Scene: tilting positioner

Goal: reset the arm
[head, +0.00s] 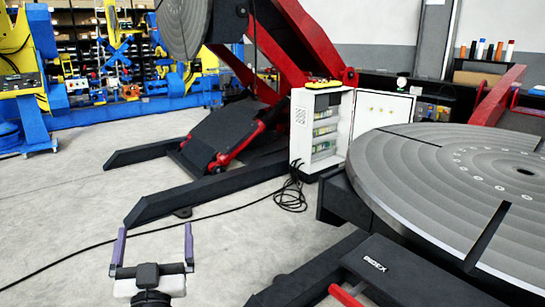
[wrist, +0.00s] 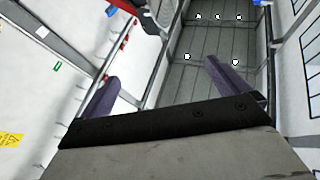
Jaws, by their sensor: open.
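My gripper (head: 153,245) shows at the bottom left of the head view, with two purple fingers standing up and wide apart. Nothing is between them. It is over bare concrete floor, apart from the machines. In the wrist view the fingers of my gripper (wrist: 160,85) are also spread and empty. Behind them are pale walls and a dark panelled surface with several small bright lamps. The rest of my arm is mostly out of the head view.
A large grey round table (head: 440,165) of a positioner fills the right. A white control cabinet (head: 303,130) stands open at the centre. Black cables (head: 290,197) lie on the floor. Black base legs (head: 190,200) and a red tilting frame (head: 310,35) stand behind.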

